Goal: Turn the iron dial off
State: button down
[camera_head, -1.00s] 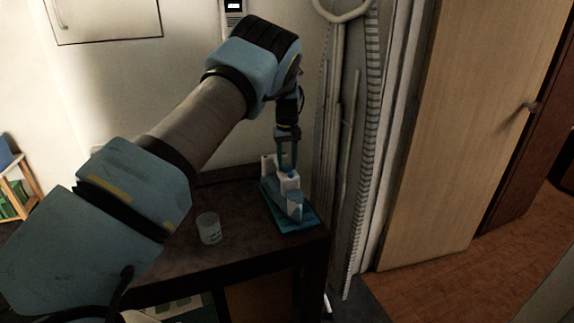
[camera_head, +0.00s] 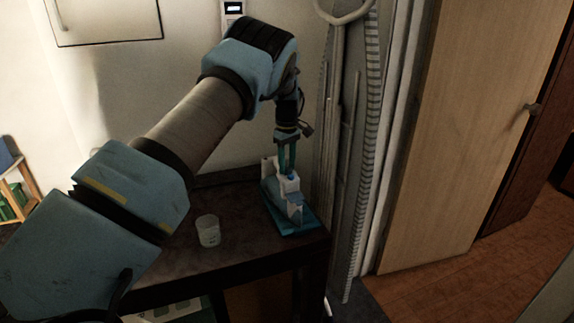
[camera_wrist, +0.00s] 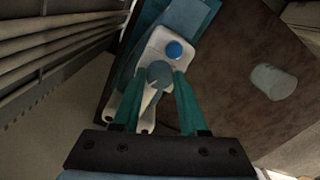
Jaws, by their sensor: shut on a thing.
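The iron (camera_head: 293,210), white and blue-grey, sits on a teal base at the right end of the dark table. In the wrist view its white body (camera_wrist: 158,42) carries a round blue button (camera_wrist: 174,50). The round grey iron dial (camera_wrist: 159,74) lies between the fingertips of my gripper (camera_wrist: 159,78). My gripper's teal fingers (camera_head: 287,168) reach down onto the iron from above and are shut on the dial. In the head view the dial is hidden by the fingers and iron.
An ironing board (camera_head: 345,150) stands upright just right of the table. The wall is close behind.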

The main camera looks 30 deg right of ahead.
aim_at(287, 167)
dwell(0.3)
jog(key=shift+c, duration=2.2)
grip_release()
jog(key=shift+r, duration=0.1)
notch_tip(287, 167, up, 11)
jog(key=b, duration=0.2)
jog(key=shift+f+b, duration=0.2)
jog(key=shift+b, duration=0.15)
